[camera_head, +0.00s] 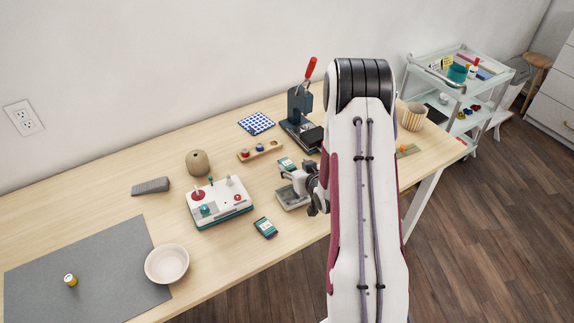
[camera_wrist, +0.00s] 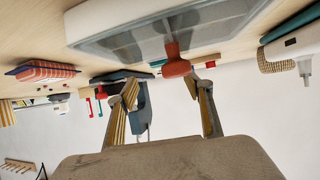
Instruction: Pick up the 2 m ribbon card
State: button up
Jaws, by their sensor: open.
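Two small teal-and-white cards lie on the table in the head view. One card (camera_head: 265,227) is near the front edge, right of the white-and-teal machine. The other card (camera_head: 286,163) is farther back, just behind my gripper (camera_head: 285,181). Their print is too small to tell which is the 2 m ribbon card. I cannot make out a card there.
The white-and-teal machine (camera_head: 218,203) stands left of my gripper. A press with a red handle (camera_head: 298,108) and a spool rack (camera_head: 260,151) stand behind it. A bowl (camera_head: 167,264) and grey mat (camera_head: 75,275) lie front left. Bare wood surrounds the front card.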

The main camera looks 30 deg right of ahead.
aim_at(287, 163)
jog(key=shift+w+f, duration=0.1)
jog(key=shift+w+a+f, duration=0.1)
jog(key=shift+w+f, duration=0.3)
jog(key=shift+w, duration=0.25)
jog(key=shift+w+f, duration=0.4)
jog(key=shift+w, duration=0.2)
jog(key=shift+x, duration=1.05)
jog(key=c, duration=1)
